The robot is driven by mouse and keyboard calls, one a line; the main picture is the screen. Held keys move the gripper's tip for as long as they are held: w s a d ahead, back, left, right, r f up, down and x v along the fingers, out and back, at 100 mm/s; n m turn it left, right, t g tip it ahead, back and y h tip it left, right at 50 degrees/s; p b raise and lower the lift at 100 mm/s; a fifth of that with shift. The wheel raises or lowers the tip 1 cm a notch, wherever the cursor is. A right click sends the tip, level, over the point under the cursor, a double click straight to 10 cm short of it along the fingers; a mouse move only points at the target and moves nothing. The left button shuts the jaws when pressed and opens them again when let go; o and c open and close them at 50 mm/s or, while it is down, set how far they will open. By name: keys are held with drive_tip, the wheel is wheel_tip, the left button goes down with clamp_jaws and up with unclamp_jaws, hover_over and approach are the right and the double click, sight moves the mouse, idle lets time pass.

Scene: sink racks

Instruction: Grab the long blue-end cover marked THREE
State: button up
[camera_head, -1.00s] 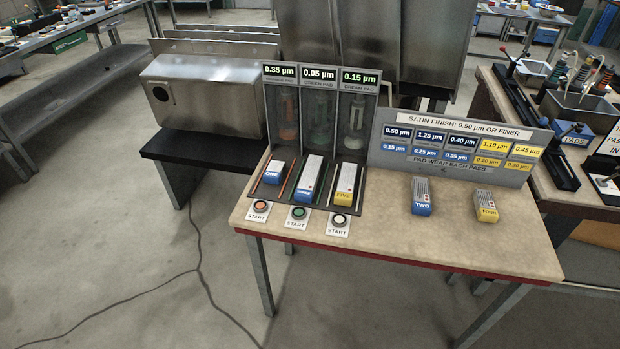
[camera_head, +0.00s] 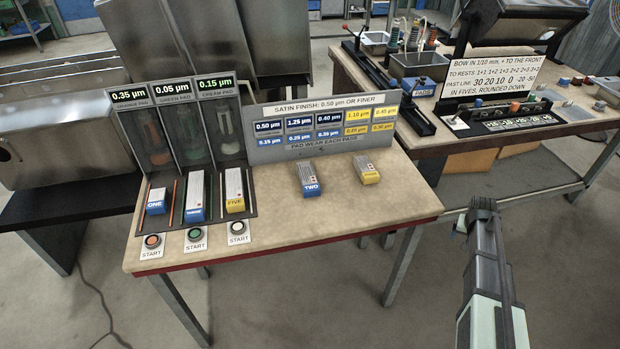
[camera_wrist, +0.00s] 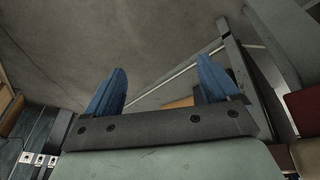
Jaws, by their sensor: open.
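The long cover marked THREE (camera_head: 194,199) has a white body and a blue end with small lettering. It lies in the middle lane of the three-lane rack, under the 0.05 µm display (camera_head: 170,87). My gripper (camera_head: 483,204) is at the right, beyond the table's right edge and far from the cover. In the wrist view my gripper (camera_wrist: 162,93) shows two blue fingers spread apart with nothing between them. The cover is not seen in the wrist view.
Cover ONE (camera_head: 156,201) and yellow-end FIVE (camera_head: 234,190) lie in the lanes either side. TWO (camera_head: 309,180) and another yellow-end cover (camera_head: 366,170) rest on the table (camera_head: 285,218). START buttons (camera_head: 195,234) line the front. An upright sign (camera_head: 322,122) stands behind.

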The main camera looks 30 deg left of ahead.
drive_tip(key=w+a+r+t, duration=0.2)
drive_tip(key=w+a+r, duration=0.3)
drive_tip(key=w+r, duration=0.45)
drive_tip(key=w+a+r+n+y, duration=0.1)
drive_tip(key=a+r, duration=0.5)
drive_tip(key=a, duration=0.2)
drive_tip(key=a+r+n, duration=0.1)
drive_tip(key=a+r, duration=0.5)
drive_tip(key=a, duration=0.2)
drive_tip(key=s+a+r+n+g+y, duration=0.1)
drive_tip(key=s+a, duration=0.4)
drive_tip(key=a, duration=0.8)
drive_tip(key=s+a+r+n+g, duration=0.1)
drive_tip(key=s+a, duration=0.4)
drive_tip(key=a, duration=0.8)
drive_tip(key=n+g+h, duration=0.1)
drive_tip(key=n+g, duration=0.3)
hover_over(195, 192)
drive_tip(key=f, duration=0.5)
drive_tip(key=shift+d, duration=0.2)
drive_tip(key=shift+w+a+f, duration=0.1)
drive_tip(key=shift+a+f, duration=0.05)
drive_tip(key=shift+f, duration=1.2)
drive_tip(key=shift+a+f, duration=0.1)
drive_tip(key=shift+f, duration=1.2)
